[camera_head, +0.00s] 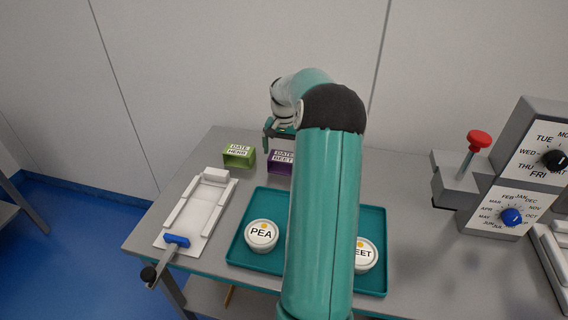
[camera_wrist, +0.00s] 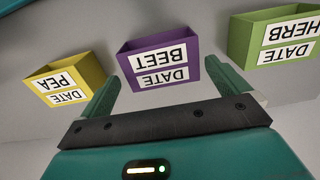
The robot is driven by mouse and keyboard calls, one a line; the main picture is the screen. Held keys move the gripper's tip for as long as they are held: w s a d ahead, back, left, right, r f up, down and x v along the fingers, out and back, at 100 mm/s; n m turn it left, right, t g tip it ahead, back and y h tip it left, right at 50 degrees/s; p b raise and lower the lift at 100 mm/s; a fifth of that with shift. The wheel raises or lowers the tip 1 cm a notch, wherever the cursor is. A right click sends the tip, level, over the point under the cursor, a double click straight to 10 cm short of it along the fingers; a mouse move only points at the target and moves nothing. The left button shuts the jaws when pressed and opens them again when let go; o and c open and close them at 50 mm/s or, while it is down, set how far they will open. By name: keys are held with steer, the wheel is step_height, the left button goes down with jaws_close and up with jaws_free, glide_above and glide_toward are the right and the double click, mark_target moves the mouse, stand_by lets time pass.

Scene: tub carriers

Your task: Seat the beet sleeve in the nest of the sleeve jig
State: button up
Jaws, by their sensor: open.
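The purple beet sleeve (camera_head: 281,168) stands on the table behind the teal tray, partly hidden by my arm. In the wrist view the beet sleeve (camera_wrist: 160,58) is an open box lettered DATE and BEET, upside down in the picture. My gripper (camera_wrist: 168,86) is open and empty, its teal fingers showing to the left and right of the sleeve's lower part. In the head view my gripper (camera_head: 270,138) is mostly hidden behind my arm. A white fixture (camera_head: 202,207) with side rails and a blue-handled lever lies at the left; I cannot tell surely whether it is the sleeve jig.
A green herb sleeve (camera_head: 239,156) stands left of the beet sleeve; a yellow pea sleeve (camera_wrist: 66,84) shows in the wrist view. The teal tray (camera_head: 262,198) holds PEA and BEET tubs. A grey dial machine (camera_head: 500,200) stands right, beside another white fixture (camera_head: 548,255).

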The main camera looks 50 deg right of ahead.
mark_target(284, 156)
step_height(284, 156, down, 4)
steer(key=shift+w+r, duration=0.1)
steer(key=shift+r, duration=0.1)
steer(key=c, duration=0.8)
steer(key=shift+o, duration=0.2)
steer(key=shift+r, duration=0.1)
